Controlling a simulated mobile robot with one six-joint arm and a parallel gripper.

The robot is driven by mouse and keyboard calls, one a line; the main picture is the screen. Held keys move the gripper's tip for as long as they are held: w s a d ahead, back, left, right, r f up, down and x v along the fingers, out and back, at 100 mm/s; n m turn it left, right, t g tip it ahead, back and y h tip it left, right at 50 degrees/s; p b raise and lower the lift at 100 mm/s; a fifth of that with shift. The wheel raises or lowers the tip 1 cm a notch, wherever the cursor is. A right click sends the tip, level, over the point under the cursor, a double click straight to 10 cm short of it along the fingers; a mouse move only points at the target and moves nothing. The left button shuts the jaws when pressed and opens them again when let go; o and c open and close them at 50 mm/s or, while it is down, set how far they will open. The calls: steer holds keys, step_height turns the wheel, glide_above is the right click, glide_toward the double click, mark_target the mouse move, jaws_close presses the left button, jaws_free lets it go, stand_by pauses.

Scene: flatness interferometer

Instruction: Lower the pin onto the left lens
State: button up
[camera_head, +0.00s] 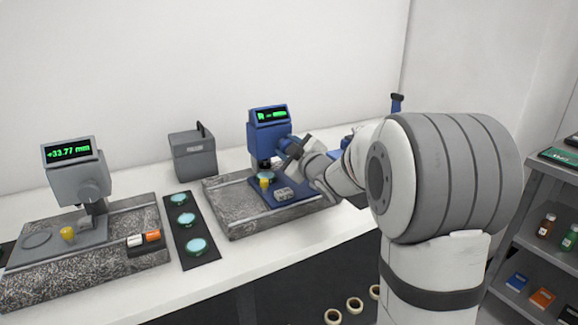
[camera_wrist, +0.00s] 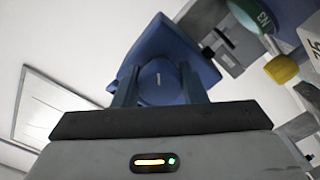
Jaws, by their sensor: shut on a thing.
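My gripper (camera_head: 288,148) is at the right side of the blue instrument (camera_head: 268,128), whose display has green characters. In the wrist view its two fingers stand on either side of a round blue knob (camera_wrist: 158,82) with a white line, and are shut on it. A teal lens (camera_head: 265,177) lies under the dark head (camera_head: 264,163) of this instrument. I cannot make out a thin pin or whether anything touches the lens. The grey instrument (camera_head: 82,180) at the left reads +33.77 mm, and no lens shows clearly on it.
Several teal discs (camera_head: 187,219) lie on a black strip (camera_head: 206,258) between the instruments. A yellow knob (camera_head: 264,183) and a small grey block (camera_head: 283,194) stand before the blue instrument. A grey box (camera_head: 192,157) stands behind. Shelves (camera_head: 545,255) are at the right.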

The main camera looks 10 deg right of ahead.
steer(key=n+b, duration=0.4)
steer(key=b, duration=0.1)
steer(key=n+b, duration=0.2)
steer(key=b, duration=0.1)
steer(key=shift+f, duration=0.3)
steer(key=n+b, duration=0.2)
steer(key=n, duration=0.1)
steer(key=n+b, duration=0.2)
steer(key=shift+r+n, duration=0.2)
steer(key=shift+n, duration=0.2)
steer(key=shift+b, duration=0.3)
steer(key=o, duration=1)
steer(key=shift+r, duration=0.1)
steer(key=p+v, duration=0.1)
steer(key=v, duration=0.6)
steer(key=shift+s+d, duration=0.1)
steer(key=shift+s, duration=0.25)
